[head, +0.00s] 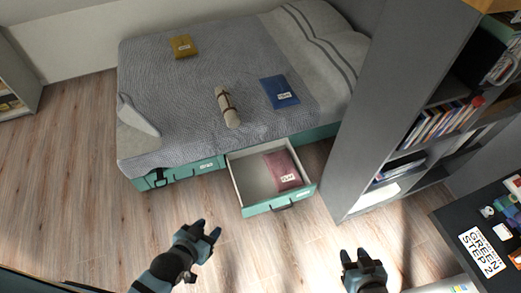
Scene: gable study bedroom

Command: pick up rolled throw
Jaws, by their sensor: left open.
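The rolled throw (227,107) is a beige roll with dark straps. It lies on the grey bed cover (170,90), near the bed's front edge above the open drawer. My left gripper (208,232) is open and empty over the floor, in front of the bed and well short of the roll. My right gripper (361,254) is at the lower right over the floor. Its fingers look apart with nothing between them.
An open drawer (282,204) holding a pink labelled packet (283,171) juts out below the bed. A blue packet (279,92) and a mustard packet (183,47) lie on the bed. A grey bookshelf (375,130) and dark desk (450,220) stand right. Floor at left is clear.

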